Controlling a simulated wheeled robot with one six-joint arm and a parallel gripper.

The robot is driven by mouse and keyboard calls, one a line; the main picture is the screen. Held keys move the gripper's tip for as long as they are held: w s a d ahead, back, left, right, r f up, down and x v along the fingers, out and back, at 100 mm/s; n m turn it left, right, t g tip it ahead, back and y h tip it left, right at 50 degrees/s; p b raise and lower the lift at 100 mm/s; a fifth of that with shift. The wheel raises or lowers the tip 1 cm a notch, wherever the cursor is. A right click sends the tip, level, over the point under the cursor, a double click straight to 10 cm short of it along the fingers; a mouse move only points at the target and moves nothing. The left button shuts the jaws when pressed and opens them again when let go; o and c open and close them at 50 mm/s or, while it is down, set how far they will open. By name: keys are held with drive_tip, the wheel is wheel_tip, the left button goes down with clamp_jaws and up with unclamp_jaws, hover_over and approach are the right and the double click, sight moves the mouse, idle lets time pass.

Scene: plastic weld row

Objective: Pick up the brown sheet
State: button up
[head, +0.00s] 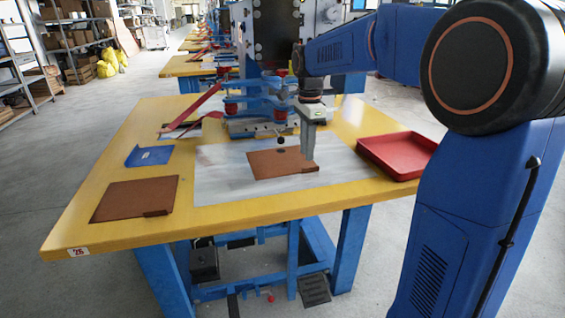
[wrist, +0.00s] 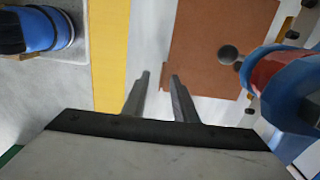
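Two brown sheets are in the head view. One brown sheet (head: 270,166) lies on the grey plate (head: 225,178) in the middle of the table, with a small darker tab at its front right corner. The other brown sheet (head: 135,198) lies flat at the table's front left. My gripper (head: 307,158) points down at the right end of the middle sheet.
A blue-and-red machine part (wrist: 275,85) is close at the right in the wrist view. The press (head: 275,40) stands behind the plate. A red tray (head: 397,153) is at the right, a blue piece (head: 150,156) at the left. Yellow tabletop between the left sheet and plate is bare.

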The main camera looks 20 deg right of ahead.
sight(306, 163)
drive_tip(key=shift+w+f, duration=0.15)
drive_tip(key=shift+f, duration=1.4)
drive_tip(key=shift+w+f, duration=0.1)
drive_tip(key=shift+f, duration=1.4)
drive_tip(key=shift+c, duration=0.6)
clamp_jaws()
